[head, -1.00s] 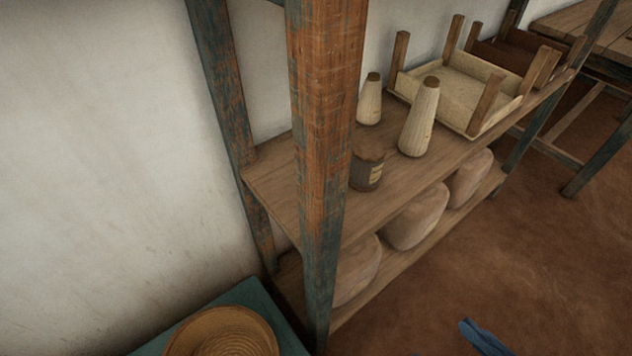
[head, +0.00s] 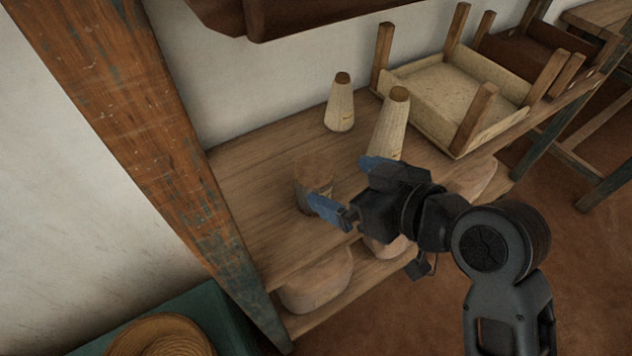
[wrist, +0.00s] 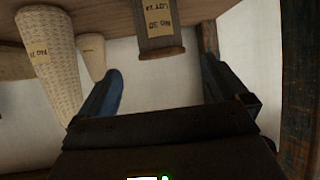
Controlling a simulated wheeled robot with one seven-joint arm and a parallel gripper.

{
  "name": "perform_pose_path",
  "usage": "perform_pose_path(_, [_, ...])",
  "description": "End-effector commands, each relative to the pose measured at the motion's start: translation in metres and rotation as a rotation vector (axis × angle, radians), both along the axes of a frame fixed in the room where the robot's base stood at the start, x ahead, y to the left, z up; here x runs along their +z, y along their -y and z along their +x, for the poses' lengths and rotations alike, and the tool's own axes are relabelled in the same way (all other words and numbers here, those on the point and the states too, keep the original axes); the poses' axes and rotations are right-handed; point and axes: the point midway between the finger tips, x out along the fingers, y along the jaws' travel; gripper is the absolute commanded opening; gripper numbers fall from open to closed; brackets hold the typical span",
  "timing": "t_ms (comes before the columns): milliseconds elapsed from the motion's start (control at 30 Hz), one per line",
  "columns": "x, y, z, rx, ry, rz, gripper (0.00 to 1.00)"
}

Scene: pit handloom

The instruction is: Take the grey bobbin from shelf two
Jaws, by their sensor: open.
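The grey bobbin (head: 313,174), with a brown top, stands upright on the wooden shelf (head: 245,185), near its left end. Its lower part is partly hidden behind one blue finger in the head view. In the wrist view, which appears upside down, the bobbin (wrist: 158,22) shows a tan label at the top middle. My gripper (head: 345,186) is open and empty, at the shelf's front edge. Its blue fingers point toward the bobbin; in the wrist view the bobbin lies beyond the gap between the fingertips (wrist: 158,78). I see no contact.
Two cream cones, a smaller one (head: 340,104) and a taller one (head: 391,122), stand right of the bobbin. A cream tray with posts (head: 455,88) is farther right. The rack's thick post (head: 140,130) rises at left. Rounded bundles (head: 318,284) fill the shelf below.

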Motion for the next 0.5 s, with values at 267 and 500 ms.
perform_pose_path(267, [-0.002, -0.017, 0.016, 0.032, 0.002, -0.007, 1.00])
perform_pose_path(500, [-0.016, -0.032, 0.033, 0.030, 0.000, -0.009, 1.00])
